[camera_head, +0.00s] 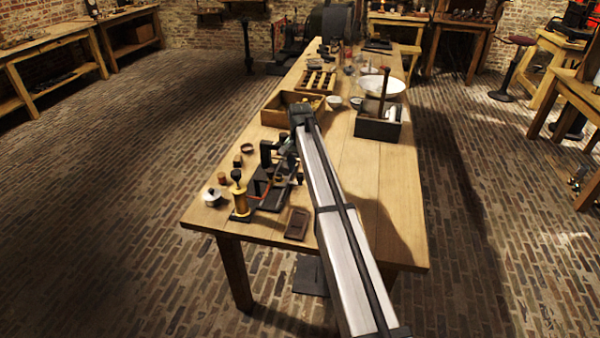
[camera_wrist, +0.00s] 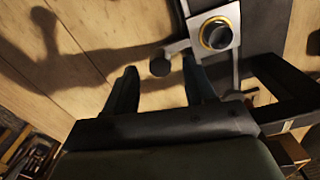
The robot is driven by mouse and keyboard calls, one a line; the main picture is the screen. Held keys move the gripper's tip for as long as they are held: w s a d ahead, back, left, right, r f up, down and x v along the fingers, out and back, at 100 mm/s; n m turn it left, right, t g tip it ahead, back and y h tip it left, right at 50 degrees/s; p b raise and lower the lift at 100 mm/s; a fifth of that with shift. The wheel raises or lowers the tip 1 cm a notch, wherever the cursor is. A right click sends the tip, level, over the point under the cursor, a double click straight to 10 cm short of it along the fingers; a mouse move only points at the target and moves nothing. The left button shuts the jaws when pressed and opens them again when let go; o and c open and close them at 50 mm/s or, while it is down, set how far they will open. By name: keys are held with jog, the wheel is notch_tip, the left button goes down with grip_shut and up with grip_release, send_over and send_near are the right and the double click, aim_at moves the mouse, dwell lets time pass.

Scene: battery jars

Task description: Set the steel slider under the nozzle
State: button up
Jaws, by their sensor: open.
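In the wrist view a steel slider (camera_wrist: 214,33) carries a round opening with a brass-coloured ring. A short grey arm runs from it to a dark round knob (camera_wrist: 160,67). My gripper (camera_wrist: 160,84) is open, and the knob lies between its two fingers, near their tips. I cannot tell whether either finger touches it. The slider sits on a dark, rail-like base (camera_wrist: 262,30). In the head view the black apparatus (camera_head: 262,190), with a brass-coloured post, stands near the table's left front, partly hidden by my arm. I cannot pick out the nozzle in either view.
On the wooden table (camera_head: 345,180), a white lidded pot (camera_head: 212,197) and small brown blocks stand left of the apparatus. A dark flat tray (camera_head: 297,224) lies in front. Behind are a wooden box (camera_head: 280,112) and a dark box (camera_head: 377,128). The table's right front is clear.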

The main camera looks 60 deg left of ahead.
jog(key=shift+f, duration=0.95)
jog(key=shift+c, duration=0.2)
grip_shut()
